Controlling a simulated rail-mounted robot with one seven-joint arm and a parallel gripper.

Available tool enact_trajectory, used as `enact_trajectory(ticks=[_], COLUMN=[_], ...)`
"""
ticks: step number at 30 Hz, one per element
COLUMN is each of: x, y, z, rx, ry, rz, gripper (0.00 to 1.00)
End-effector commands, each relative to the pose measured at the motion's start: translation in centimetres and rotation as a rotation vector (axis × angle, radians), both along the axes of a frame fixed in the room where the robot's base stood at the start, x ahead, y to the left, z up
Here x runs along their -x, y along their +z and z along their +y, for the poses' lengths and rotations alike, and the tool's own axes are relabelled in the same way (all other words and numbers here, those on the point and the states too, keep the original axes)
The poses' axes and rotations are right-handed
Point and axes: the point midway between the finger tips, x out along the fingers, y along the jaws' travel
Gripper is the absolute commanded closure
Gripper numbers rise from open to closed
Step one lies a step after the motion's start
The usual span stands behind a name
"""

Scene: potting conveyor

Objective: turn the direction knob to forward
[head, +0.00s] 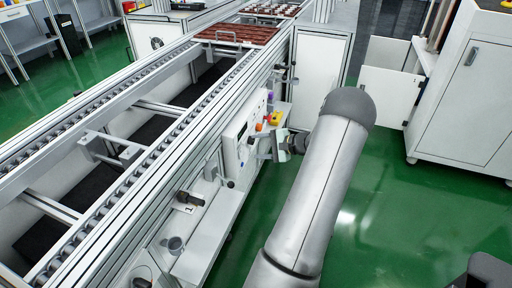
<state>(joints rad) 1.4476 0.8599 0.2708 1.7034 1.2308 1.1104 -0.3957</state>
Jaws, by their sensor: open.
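A white control panel (236,144) is mounted on the near side of the conveyor frame, at mid-picture. Its face is seen at a steep slant and carries small dark controls. I cannot tell which is the direction knob or where it points. My gripper (263,147) is small in the head view, at the panel's right end, close in front of its face. It is open and I see nothing between its fingers. I cannot tell whether it touches a control. The gripper and my arm hide part of that area.
The conveyor's roller rails (120,190) run along the left. A reddish-brown tray (238,34) lies on the conveyor at the back. Orange and yellow items (276,118) sit just behind my gripper. A black handle (188,198) projects nearer to me.

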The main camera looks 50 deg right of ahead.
Motion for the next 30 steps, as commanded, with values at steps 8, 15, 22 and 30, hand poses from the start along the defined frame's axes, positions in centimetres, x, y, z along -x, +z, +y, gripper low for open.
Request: enact_trajectory(ticks=[8, 15, 22, 30], x=[6.8, 4.7, -0.1, -5.8], y=[-6.2, -6.8, -7.9, -9.2], z=[-9.6, -9.9, -10.0, -10.0], rx=[-0.072, -0.074, -0.074, -0.073], ry=[-0.319, -0.329, -0.327, -0.327], rz=[-0.135, -0.142, -0.140, -0.140], gripper=[0.44, 0.44, 0.44, 0.44])
